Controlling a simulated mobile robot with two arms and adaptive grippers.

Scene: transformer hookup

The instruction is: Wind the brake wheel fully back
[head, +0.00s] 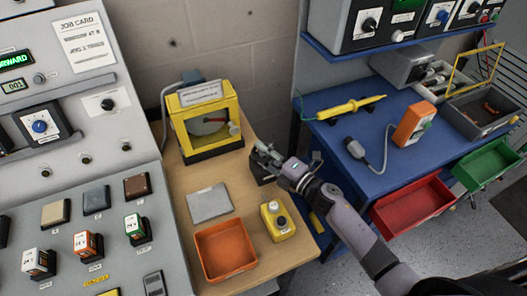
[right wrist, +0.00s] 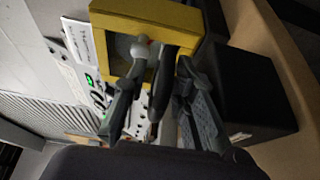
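My right gripper (head: 262,162) is just right of and in front of the box, apart from the knob in the head view. In the right wrist view its dark fingers (right wrist: 160,105) are spread, with the yellow frame (right wrist: 150,14) and the pale knob (right wrist: 141,49) beyond them. I see nothing held. My left gripper is not in view.
The wooden bench also holds a grey plate (head: 208,203), an orange tray (head: 202,269) and a yellow button box (head: 278,220). A control panel (head: 75,190) stands at left. A blue bench (head: 350,178) with a yellow probe (head: 350,108) stands at right.

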